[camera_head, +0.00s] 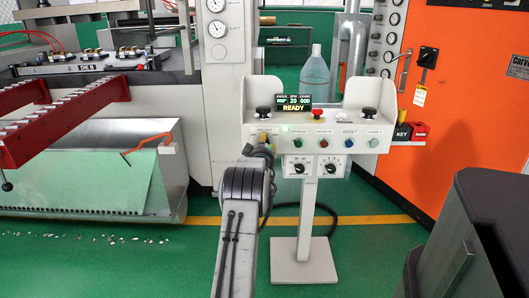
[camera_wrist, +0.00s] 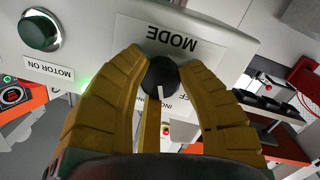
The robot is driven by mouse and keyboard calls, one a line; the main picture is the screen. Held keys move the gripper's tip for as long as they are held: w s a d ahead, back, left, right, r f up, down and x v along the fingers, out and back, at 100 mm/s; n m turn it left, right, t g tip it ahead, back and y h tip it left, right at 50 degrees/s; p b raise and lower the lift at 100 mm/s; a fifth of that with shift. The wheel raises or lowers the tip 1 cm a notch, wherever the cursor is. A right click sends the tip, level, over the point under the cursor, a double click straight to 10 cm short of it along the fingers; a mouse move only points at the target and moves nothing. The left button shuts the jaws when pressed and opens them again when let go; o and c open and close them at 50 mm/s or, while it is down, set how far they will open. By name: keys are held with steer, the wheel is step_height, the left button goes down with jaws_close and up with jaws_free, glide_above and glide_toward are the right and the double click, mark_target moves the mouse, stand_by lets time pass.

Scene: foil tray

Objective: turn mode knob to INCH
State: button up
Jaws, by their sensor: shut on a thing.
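The black mode knob (camera_wrist: 161,78) sits on the pale panel face under an upside-down MODE label (camera_wrist: 172,40) in the wrist view. My gripper (camera_wrist: 162,80) has its two yellow fingers closed around the knob, one on each side. A white pointer mark on the knob points down in the picture, toward the partly covered INCH lettering (camera_wrist: 170,105). Part of an OFF label shows to the right of that, and the fingers hide the rest of the scale. In the head view my gripper (camera_head: 264,138) is at the left of the control panel (camera_head: 300,144), and the knob is hidden.
A green MOTOR ON button (camera_wrist: 39,32) is left of the knob in the wrist view. Two black palm buttons, a red stop button (camera_head: 317,114) and a READY display (camera_head: 294,104) top the panel.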

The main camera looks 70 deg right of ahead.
steer(key=shift+w+r+m+b, duration=0.1)
steer(key=shift+m+b, duration=0.2)
steer(key=shift+b, duration=0.25)
steer(key=o, duration=1.2)
steer(key=v, duration=1.1)
steer(key=shift+a, duration=0.4)
